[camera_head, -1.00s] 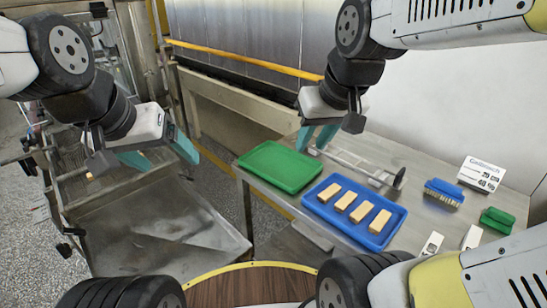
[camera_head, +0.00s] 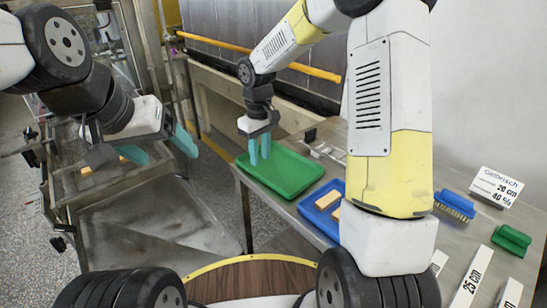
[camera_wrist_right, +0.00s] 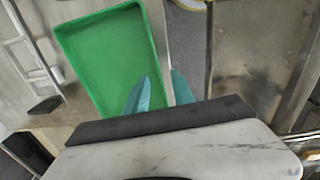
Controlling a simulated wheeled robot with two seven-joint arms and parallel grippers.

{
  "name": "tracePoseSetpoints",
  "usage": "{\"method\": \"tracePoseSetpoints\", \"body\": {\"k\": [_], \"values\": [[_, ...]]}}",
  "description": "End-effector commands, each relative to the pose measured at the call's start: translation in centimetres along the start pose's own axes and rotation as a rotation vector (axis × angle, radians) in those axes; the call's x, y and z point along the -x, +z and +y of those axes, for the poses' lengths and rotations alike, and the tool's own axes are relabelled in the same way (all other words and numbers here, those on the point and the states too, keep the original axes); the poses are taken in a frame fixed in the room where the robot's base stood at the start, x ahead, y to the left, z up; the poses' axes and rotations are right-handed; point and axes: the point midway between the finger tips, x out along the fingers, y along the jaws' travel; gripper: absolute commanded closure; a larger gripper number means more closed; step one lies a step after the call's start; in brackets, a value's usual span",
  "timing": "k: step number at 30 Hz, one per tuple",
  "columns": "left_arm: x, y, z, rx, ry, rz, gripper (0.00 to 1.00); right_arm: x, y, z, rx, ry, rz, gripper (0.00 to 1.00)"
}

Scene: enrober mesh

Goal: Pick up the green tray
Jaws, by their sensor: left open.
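The green tray (camera_head: 288,172) lies flat and empty on the metal table, and it fills the upper left of the right wrist view (camera_wrist_right: 102,58). My right gripper (camera_head: 259,162) points down at the tray's left rim in the head view. In the right wrist view its teal fingers (camera_wrist_right: 162,78) stand apart, one over the tray and one outside the rim, with the rim line between them. Whether they touch the tray cannot be told. My left gripper (camera_head: 163,150) is open and empty, left of the table, away from the tray.
A blue tray (camera_head: 306,213) with tan bars stands close to the green tray, partly hidden by my right arm. A blue brush (camera_head: 455,204), a green brush (camera_head: 512,239), a label card (camera_head: 497,186) and white length strips (camera_head: 470,282) lie on the right. A yellow rail (camera_head: 315,72) runs behind.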

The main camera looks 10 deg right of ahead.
Motion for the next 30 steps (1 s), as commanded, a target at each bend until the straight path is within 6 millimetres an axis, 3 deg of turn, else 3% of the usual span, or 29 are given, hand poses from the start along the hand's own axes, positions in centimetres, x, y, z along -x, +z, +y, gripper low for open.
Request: {"method": "tracePoseSetpoints", "body": {"k": [19, 28, 30], "values": [[0.0, 0.0, 0.0, 0.0, 0.0, 0.0, 0.2, -7.7, -0.9, 0.5, 0.009, -0.006, -0.006, 0.7], [0.0, 0.0, 0.0, 0.0, 0.0, 0.0, 0.2, -8.2, -0.9, 0.6, 0.008, -0.004, -0.004, 0.7], [0.0, 0.0, 0.0, 0.0, 0.0, 0.0, 0.2, -8.2, -0.9, 0.6, 0.008, -0.004, -0.004, 0.82]]}}
